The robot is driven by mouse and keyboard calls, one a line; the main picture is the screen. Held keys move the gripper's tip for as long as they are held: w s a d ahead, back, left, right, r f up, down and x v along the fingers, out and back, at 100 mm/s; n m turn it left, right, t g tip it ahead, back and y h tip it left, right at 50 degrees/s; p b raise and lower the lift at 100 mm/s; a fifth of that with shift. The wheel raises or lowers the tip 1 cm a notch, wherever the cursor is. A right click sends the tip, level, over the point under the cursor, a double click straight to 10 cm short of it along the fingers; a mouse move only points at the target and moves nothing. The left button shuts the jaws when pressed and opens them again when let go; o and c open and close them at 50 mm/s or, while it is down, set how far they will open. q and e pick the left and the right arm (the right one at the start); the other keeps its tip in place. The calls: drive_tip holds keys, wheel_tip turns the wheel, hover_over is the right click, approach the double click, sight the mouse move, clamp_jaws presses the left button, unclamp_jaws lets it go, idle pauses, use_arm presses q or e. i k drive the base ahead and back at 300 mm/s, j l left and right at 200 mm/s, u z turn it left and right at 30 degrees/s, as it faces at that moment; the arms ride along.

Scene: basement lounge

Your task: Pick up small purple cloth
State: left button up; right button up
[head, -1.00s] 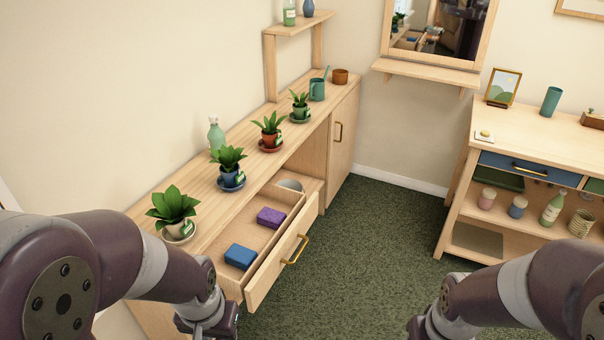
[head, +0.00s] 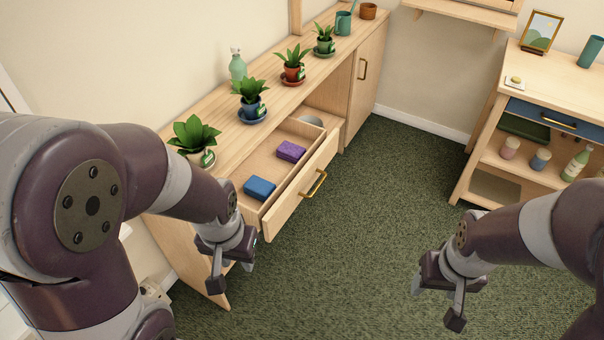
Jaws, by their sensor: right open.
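The small purple cloth (head: 291,151) lies folded in the open drawer (head: 307,184) of the long wooden cabinet, behind a folded blue cloth (head: 259,188). My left gripper (head: 232,278) hangs in front of the drawer's near end, below and to the left of the purple cloth and apart from it. Its fingers point down and look spread, with nothing seen between them. My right gripper (head: 436,304) is over the carpet at the lower right, open and empty, well away from the drawer.
Several potted plants (head: 251,98) and a green bottle (head: 237,66) stand on the cabinet top (head: 215,123) above the drawer. A wooden side table (head: 552,82) stands at right. The carpet between is clear.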

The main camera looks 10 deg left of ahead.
sight(292, 152)
drive_tip(key=u, duration=2.35)
drive_tip(key=z, duration=1.95)
drive_tip(key=i+l+z, duration=0.1)
drive_tip(key=i+l, duration=0.15)
drive_tip(key=i, duration=0.25)
drive_tip(key=i+l+z, duration=0.1)
drive_tip(key=i+l, duration=0.15)
drive_tip(key=i, duration=0.25)
drive_tip(key=i+l+z, duration=0.15)
drive_tip(key=i, duration=0.35)
